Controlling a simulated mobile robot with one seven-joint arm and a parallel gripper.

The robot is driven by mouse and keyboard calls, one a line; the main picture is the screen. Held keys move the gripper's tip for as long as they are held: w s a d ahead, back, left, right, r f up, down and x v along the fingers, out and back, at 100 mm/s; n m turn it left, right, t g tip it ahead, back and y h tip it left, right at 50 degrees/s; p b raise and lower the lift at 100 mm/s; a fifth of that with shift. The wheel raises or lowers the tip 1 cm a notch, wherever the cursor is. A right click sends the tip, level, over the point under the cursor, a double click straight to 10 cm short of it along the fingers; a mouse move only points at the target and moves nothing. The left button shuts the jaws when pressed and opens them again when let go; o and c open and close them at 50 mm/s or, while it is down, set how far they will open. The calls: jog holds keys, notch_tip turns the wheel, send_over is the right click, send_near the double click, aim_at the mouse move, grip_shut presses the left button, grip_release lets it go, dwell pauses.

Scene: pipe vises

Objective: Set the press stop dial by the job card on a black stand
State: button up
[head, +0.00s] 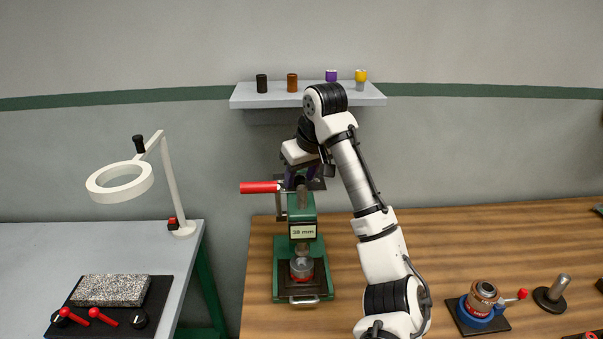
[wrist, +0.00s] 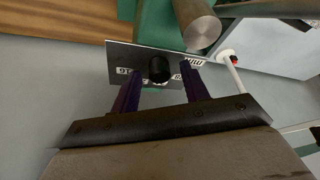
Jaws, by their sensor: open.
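The green press (head: 302,225) stands on the wooden bench, with a cream card (head: 303,232) reading "38 mm" at its front. I cannot tell whether a black stand bears this card. The stop dial shows in the wrist view as a black knob (wrist: 158,69) on a dark plate (wrist: 119,57) with white figures and "MM" letters, partly hidden by my fingers. My gripper (head: 301,177) is at the top of the press. In the wrist view my open gripper (wrist: 161,74) has its two purple fingers on either side of the knob, with gaps visible. The knob's setting is unreadable.
The red press handle (head: 260,187) sticks out left of my gripper. A round metal bar (wrist: 202,30) lies close to the right finger. Above is a wall shelf (head: 300,100) with several small cylinders. A ring lamp (head: 120,182) stands on the grey table (head: 60,240).

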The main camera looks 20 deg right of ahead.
jog(key=b+v, duration=0.1)
jog(key=v, duration=1.3)
jog(key=shift+b, duration=0.4)
jog(key=shift+s+f, duration=0.1)
jog(key=shift+f, duration=0.05)
